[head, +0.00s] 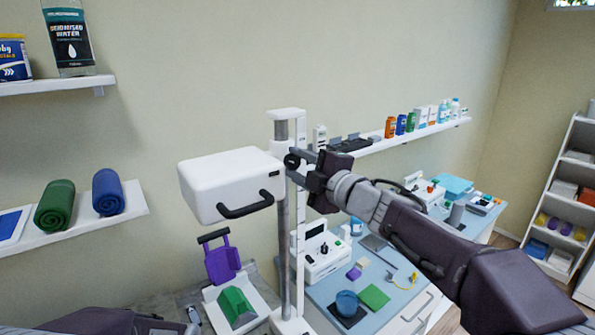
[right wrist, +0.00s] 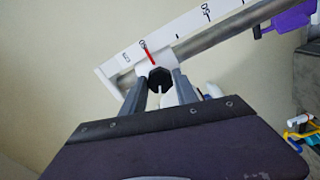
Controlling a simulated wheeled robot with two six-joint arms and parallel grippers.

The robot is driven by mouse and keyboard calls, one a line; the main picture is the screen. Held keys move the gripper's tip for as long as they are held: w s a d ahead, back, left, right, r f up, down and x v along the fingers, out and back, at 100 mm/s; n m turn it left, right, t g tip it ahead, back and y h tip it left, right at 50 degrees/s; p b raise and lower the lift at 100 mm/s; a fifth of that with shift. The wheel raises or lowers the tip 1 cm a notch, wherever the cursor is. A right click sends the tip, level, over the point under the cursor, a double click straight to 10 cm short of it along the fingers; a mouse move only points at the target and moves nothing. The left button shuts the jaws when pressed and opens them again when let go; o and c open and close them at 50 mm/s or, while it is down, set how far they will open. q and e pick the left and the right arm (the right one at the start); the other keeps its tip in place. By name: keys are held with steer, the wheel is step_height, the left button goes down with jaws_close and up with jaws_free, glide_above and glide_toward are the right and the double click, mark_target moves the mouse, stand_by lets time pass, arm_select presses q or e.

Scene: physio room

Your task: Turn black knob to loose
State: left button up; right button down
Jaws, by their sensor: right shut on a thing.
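The black knob (right wrist: 160,80) shows in the right wrist view between the two fingers of my right gripper (right wrist: 156,88). In the head view the knob (head: 292,160) sits on the side of the upright stand, beside the white box head. My right gripper (head: 308,168) reaches it from the right and is shut on it. A white scale strip (right wrist: 190,37) with a red pointer (right wrist: 149,52) lies just beyond the knob. A pale notch shows on the knob's lower face. Part of my left arm shows at the lower left of the head view, but its gripper does not.
The white box head (head: 230,182) with a black handle (head: 252,205) hangs on the grey column (head: 284,245). A blue-topped table (head: 395,285) with devices and blocks stands below my right arm. A wall shelf (head: 415,133) with bottles runs behind it.

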steer(key=n+b, duration=0.2)
steer(key=n, duration=0.2)
steer(key=shift+f+n, duration=0.1)
steer(key=shift+n, duration=0.2)
steer(key=n+b, duration=0.2)
steer(key=n, duration=0.2)
steer(key=shift+n, duration=0.3)
steer(key=n+b, duration=0.1)
steer(key=n, duration=0.3)
steer(key=shift+b, duration=0.35)
steer(key=shift+n+b, duration=0.6)
steer(key=shift+n, duration=1.5)
steer(key=shift+r, duration=0.2)
steer(key=c, duration=0.9)
jaws_free()
steer(key=shift+c, duration=0.2)
steer(key=shift+f, duration=0.1)
